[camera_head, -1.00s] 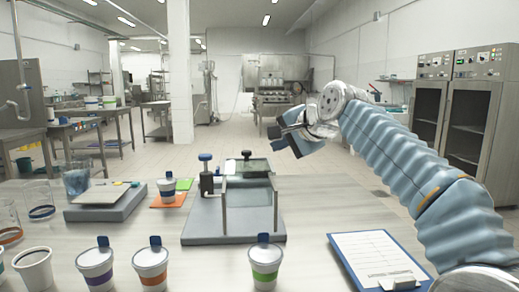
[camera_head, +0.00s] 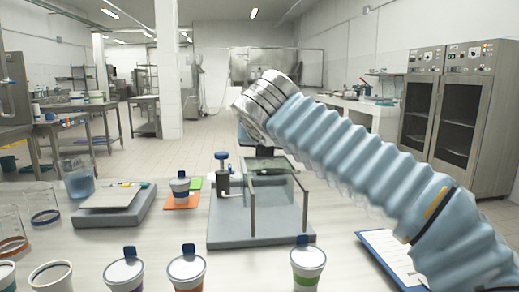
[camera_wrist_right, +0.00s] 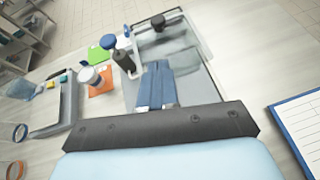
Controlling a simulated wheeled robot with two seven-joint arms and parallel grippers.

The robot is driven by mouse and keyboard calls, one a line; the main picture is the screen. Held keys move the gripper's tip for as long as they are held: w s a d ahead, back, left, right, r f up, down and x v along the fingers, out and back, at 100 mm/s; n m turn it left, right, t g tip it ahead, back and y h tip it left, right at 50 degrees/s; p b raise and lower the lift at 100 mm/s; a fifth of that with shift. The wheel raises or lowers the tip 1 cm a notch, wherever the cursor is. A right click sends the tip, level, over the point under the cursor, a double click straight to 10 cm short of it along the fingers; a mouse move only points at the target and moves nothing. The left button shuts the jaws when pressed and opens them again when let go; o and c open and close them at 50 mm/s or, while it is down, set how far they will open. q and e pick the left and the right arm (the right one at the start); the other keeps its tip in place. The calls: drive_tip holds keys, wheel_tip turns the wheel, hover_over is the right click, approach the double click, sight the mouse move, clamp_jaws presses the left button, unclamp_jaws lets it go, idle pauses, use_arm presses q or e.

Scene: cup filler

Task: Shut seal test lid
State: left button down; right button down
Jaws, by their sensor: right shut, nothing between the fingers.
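The seal tester has a grey base (camera_head: 225,241) and a clear, boxy lid (camera_head: 278,205) on the table's middle. A blue-topped post (camera_head: 221,158) stands at the lid's left. In the right wrist view the lid (camera_wrist_right: 190,50) has a black knob (camera_wrist_right: 158,22) at its far end. I cannot tell whether the lid is fully down. My right gripper (camera_wrist_right: 156,84) is shut and empty, its blue fingertips over the tester by the lid. In the head view my right wrist hides most of it. My left gripper is out of view.
Lidded cups (camera_head: 187,270) stand along the front edge. A small cup (camera_head: 180,186) sits on an orange mat (camera_head: 182,203), left of the tester. A grey scale-like block (camera_head: 105,217) and clear cups are further left. A clipboard (camera_head: 378,240) lies at the right, partly under my arm.

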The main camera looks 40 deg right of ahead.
sight(265, 164)
drive_tip(key=shift+n, duration=0.4)
drive_tip(key=x, duration=0.9)
drive_tip(key=r+x, duration=0.1)
drive_tip(key=x, duration=0.3)
drive_tip(key=shift+w+d+p, duration=0.3)
drive_tip(key=shift+w+d, duration=0.1)
drive_tip(key=shift+w, duration=0.1)
